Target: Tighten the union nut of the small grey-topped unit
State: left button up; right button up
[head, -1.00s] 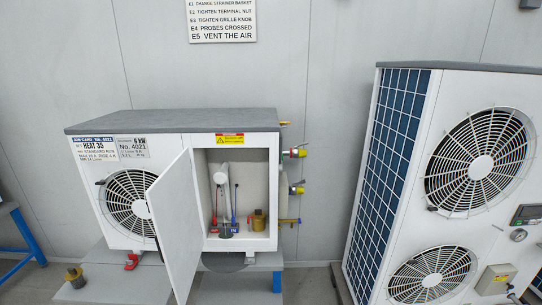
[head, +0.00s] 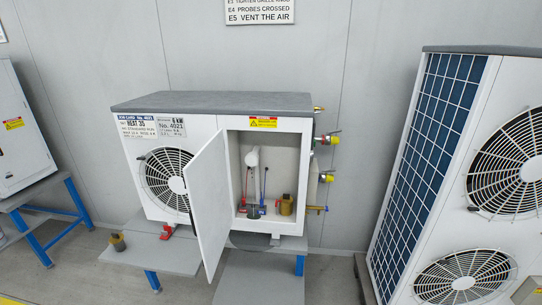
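The small grey-topped unit (head: 212,104) stands on a low stand in the middle of the head view. Its white door (head: 210,203) is swung open at the front. Inside the open bay are a white vertical pipe (head: 252,178), a brass part (head: 286,205), and red and blue leads (head: 264,190). I cannot tell which part is the union nut. Neither gripper is in view.
A tall white unit with a blue grille (head: 428,150) stands at the right, with a floor gap between. A white cabinet on a blue-legged table (head: 40,200) is at the left. A brass part (head: 117,241) sits on a grey step. A sign (head: 260,12) hangs on the wall.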

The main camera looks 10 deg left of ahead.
aim_at(254, 156)
jog(key=j+z, duration=0.45)
jog(key=j, duration=1.9)
jog(key=k, duration=0.05)
